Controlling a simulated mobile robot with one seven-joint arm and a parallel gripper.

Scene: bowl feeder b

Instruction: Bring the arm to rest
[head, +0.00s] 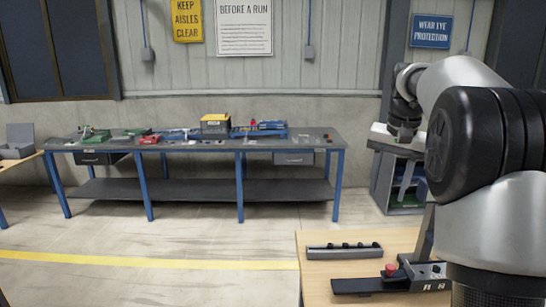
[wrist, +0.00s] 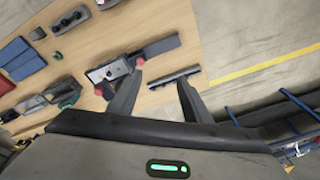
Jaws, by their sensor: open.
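My arm rises along the right side of the head view and bends toward the back. My gripper (head: 404,134) hangs at its far end, partly seen against a grey cabinet. In the wrist view my gripper (wrist: 160,80) has its two dark fingers spread apart with nothing between them. Beyond the fingertips, apart from them, lies the wooden table with a dark bar (wrist: 174,77) on it. The gripper appears to be well above the table.
The wooden table (head: 315,287) at the front right holds the dark bar (head: 345,250) and a control box with a red button (head: 390,269). A long workbench (head: 215,145) with several parts stands along the wall. Open floor with a yellow line (head: 150,260) lies between.

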